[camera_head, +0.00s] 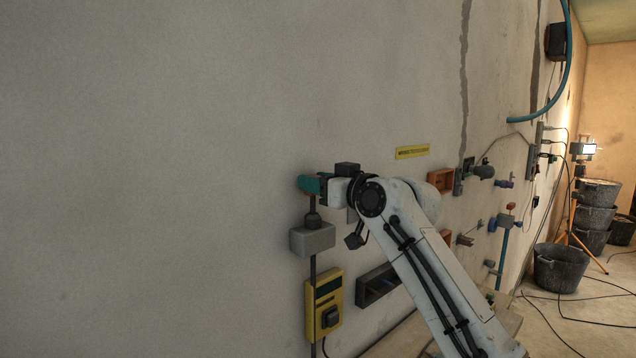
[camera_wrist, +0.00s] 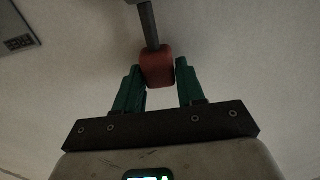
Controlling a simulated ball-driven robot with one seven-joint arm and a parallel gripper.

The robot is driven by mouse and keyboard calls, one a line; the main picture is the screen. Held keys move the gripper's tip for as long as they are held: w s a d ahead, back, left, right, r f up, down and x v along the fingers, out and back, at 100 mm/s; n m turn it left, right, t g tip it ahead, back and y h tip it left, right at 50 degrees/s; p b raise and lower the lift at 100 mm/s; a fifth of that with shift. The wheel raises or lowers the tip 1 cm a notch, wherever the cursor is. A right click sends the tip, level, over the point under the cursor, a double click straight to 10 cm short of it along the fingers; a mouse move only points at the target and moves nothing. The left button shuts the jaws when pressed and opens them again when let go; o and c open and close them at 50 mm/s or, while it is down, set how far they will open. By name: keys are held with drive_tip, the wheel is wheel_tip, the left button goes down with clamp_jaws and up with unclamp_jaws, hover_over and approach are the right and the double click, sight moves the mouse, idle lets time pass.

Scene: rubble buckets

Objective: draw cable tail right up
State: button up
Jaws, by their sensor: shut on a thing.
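The dark cable tail (camera_head: 312,203) stands upright against the wall, rising from a grey gland box (camera_head: 313,239). My gripper (camera_head: 313,184) has teal fingers and is shut on the tail's upper end, above the box. The fingers hide part of that end. In the wrist view, a red end piece (camera_wrist: 157,66) sits between the tips of my gripper (camera_wrist: 160,76). A grey shaft (camera_wrist: 148,25) runs from it towards the top of the picture.
A yellow box (camera_head: 324,303) is mounted below the grey box. A dark slotted rack (camera_head: 376,285) and an orange open box (camera_head: 440,180) are to the right. Several black buckets (camera_head: 559,268) and loose floor cables are far right. The wall on the left is bare.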

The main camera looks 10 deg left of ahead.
clamp_jaws()
wheel_tip(320, 180, up, 7)
drive_tip(key=p, duration=0.3)
drive_tip(key=shift+f, duration=0.2)
drive_tip(key=o, duration=1)
unclamp_jaws()
drive_tip(key=shift+o, duration=0.2)
drive_tip(key=shift+f, duration=0.1)
drive_tip(key=shift+s+d, duration=0.15)
drive_tip(key=shift+d, duration=0.1)
drive_tip(key=b+v, duration=0.3)
drive_tip(key=v, duration=0.7)
drive_tip(key=shift+b, duration=0.35)
